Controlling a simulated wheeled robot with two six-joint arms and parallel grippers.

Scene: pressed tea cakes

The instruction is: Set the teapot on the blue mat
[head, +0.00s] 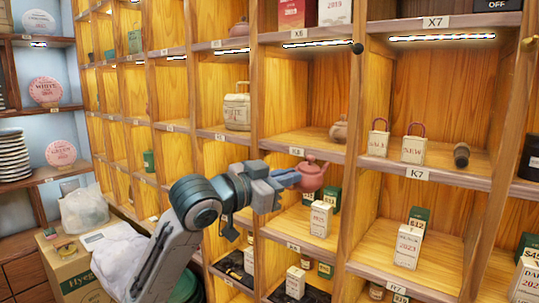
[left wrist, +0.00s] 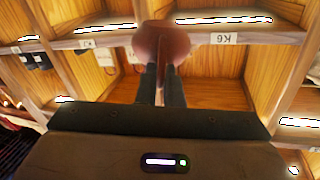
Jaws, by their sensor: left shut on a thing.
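A reddish teapot (head: 312,176) is held in front of the shelf wall in the head view, beside a shelf edge. My left gripper (head: 289,178) is shut on it from its left side. In the left wrist view the teapot (left wrist: 162,42) sits at the tips of the two dark fingers, and its far side is hidden. No blue mat can be made out in either view. My right gripper does not show.
A brown teapot (head: 338,131) stands in the compartment behind. To its right are two boxes (head: 413,150) with red handles and a dark jar (head: 461,155). A wooden upright (head: 351,190) divides the columns.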

